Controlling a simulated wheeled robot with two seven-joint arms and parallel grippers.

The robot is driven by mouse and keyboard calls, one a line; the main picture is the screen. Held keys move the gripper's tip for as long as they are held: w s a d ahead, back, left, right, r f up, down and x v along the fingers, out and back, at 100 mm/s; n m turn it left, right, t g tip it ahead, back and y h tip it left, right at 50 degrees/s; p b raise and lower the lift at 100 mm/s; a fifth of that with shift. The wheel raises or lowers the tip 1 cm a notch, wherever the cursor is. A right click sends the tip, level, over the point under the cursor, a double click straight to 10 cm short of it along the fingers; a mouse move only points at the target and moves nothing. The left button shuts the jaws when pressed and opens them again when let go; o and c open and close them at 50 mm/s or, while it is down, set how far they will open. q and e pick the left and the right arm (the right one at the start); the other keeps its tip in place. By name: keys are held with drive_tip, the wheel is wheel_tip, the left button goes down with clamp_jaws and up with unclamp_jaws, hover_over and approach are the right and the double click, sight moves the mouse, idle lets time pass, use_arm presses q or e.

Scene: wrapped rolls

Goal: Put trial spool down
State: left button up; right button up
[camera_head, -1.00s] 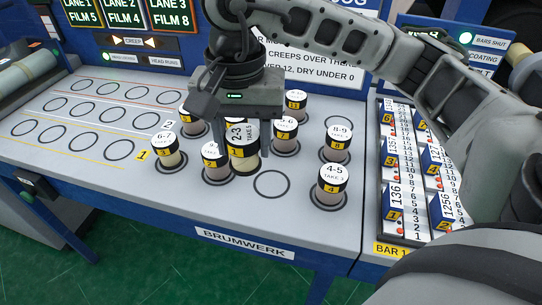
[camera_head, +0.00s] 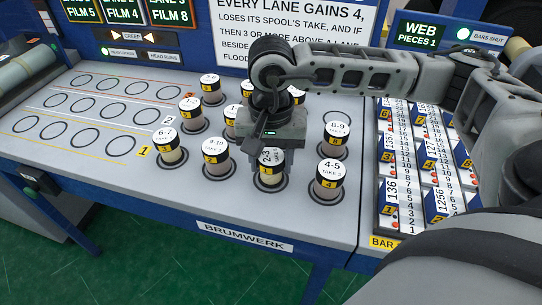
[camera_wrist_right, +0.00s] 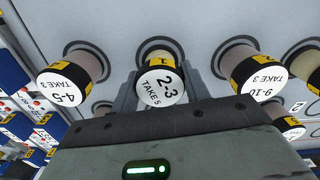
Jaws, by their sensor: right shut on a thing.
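The trial spool (camera_head: 270,158), with a white top marked 2-3 and a black and yellow band, is upright over a front-row ring (camera_head: 286,186). It looks at or very near the surface; I cannot tell if it touches. My right gripper (camera_head: 268,178) is shut on it from above, one finger on each side. In the right wrist view the spool (camera_wrist_right: 161,88) shows its label, 2-3 TAKE 5, between the fingers, with a dark ring behind it. My left gripper is out of view.
The 4-5 spool (camera_head: 330,172) stands close on the right and the 9-10 spool (camera_head: 215,150) on the left. The 8-9 spool (camera_head: 336,132) and several others stand behind. Empty rings (camera_head: 78,131) fill the left of the bench. A bar rack (camera_head: 412,190) is at right.

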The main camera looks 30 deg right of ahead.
sight(271, 157)
drive_tip(key=shift+f, duration=0.1)
drive_tip(key=o, duration=0.6)
drive_tip(key=shift+f+b, duration=0.1)
drive_tip(key=shift+b, duration=0.2)
drive_tip(key=o, duration=0.4)
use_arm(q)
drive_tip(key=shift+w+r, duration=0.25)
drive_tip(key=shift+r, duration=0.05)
use_arm(e)
drive_tip(key=shift+o, duration=0.2)
drive_tip(key=shift+r+p, duration=0.3)
drive_tip(key=shift+p, duration=0.05)
drive_tip(key=shift+r, duration=0.25)
use_arm(q)
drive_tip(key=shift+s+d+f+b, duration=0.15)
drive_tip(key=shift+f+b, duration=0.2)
drive_tip(key=shift+b, duration=0.2)
use_arm(e)
wheel_tip(271, 157, up, 12)
drive_tip(key=shift+f, duration=0.25)
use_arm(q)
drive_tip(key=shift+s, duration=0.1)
use_arm(e)
drive_tip(key=shift+s+f, duration=0.1)
